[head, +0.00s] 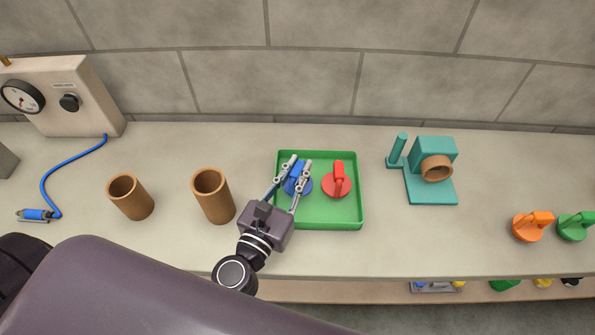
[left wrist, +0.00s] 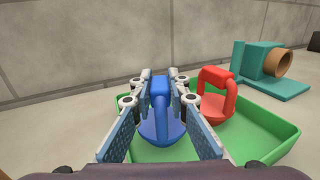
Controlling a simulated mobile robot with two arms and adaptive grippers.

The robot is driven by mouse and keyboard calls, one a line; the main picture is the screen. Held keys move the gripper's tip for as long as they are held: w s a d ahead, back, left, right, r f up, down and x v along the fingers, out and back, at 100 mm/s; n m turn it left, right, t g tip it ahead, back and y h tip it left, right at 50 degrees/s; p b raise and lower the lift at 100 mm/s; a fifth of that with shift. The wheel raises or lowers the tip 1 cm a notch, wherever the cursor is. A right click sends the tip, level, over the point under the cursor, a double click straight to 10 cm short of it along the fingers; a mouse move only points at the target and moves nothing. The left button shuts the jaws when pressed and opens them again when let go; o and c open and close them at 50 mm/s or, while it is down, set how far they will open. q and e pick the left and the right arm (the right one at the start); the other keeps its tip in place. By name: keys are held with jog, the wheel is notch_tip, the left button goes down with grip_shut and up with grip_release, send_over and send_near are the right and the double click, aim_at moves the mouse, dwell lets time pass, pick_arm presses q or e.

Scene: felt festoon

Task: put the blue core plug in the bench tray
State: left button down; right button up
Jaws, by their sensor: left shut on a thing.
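The blue core plug (head: 303,188) is in the left part of the green bench tray (head: 345,224), with its handle up. My left gripper (head: 298,172) reaches over the tray's near left side and is shut on the plug's handle. In the left wrist view the blue plug (left wrist: 161,112) stands between the two fingers, its round base low in the tray (left wrist: 268,146). Whether the base touches the tray floor is hard to tell. My right gripper is not in view.
A red plug (head: 340,181) sits in the tray right beside the blue one. Two brown tubes (head: 212,196) (head: 131,198) stand left of the tray. A teal fixture (head: 432,190) holding a brown ring is to the right. Orange (head: 531,227) and green (head: 574,228) plugs lie at far right.

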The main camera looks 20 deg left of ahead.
pick_arm(q)
jog(key=c, duration=2.3)
grip_release()
jog(key=shift+f, duration=0.15)
jog(key=o, duration=0.4)
jog(key=shift+r, duration=0.25)
jog(key=shift+s+f, duration=0.2)
jog(key=shift+s, duration=0.1)
jog(key=s+b, duration=0.2)
jog(key=s, duration=0.1)
jog(key=s+b, duration=0.3)
jog(key=s, duration=0.1)
jog(key=s+a+b, duration=0.1)
jog(key=s+b, duration=0.1)
jog(key=s, duration=0.1)
jog(key=shift+s+a, duration=0.1)
jog(key=shift+s, duration=0.2)
jog(key=shift+s+a+r+b, duration=0.1)
jog(key=shift+s+r+b, duration=0.1)
jog(key=shift+s+b, duration=0.15)
